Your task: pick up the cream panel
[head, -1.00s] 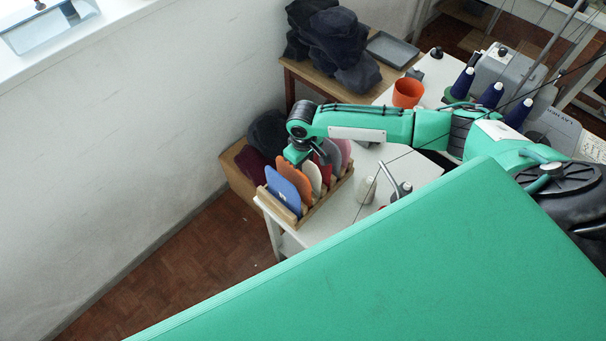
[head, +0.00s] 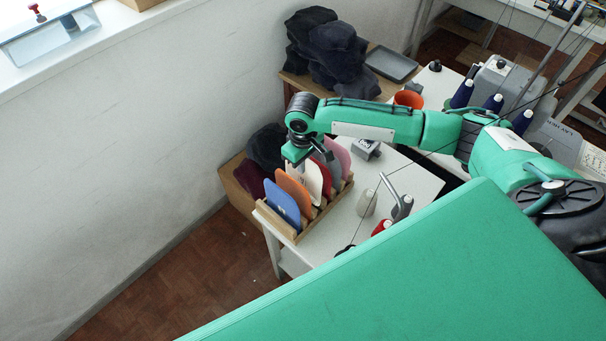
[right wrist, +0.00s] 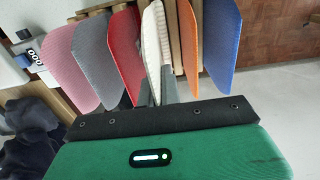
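The cream panel (head: 304,178) stands in the wooden rack (head: 333,206), between the orange panel (head: 293,192) and the red panel (head: 323,181). My right gripper (head: 297,162) points down at its top edge. In the right wrist view, the cream panel (right wrist: 155,40) is seen nearly edge-on between the two grey fingers of my right gripper (right wrist: 157,88). The fingers lie close against both its faces and look shut on it. Its lower edge is hidden in the rack. My left gripper is not in view.
The blue panel (head: 282,204), grey panel (head: 332,170) and pink panel (head: 340,157) stand in the same rack. Dark cloth lies in a box behind the rack.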

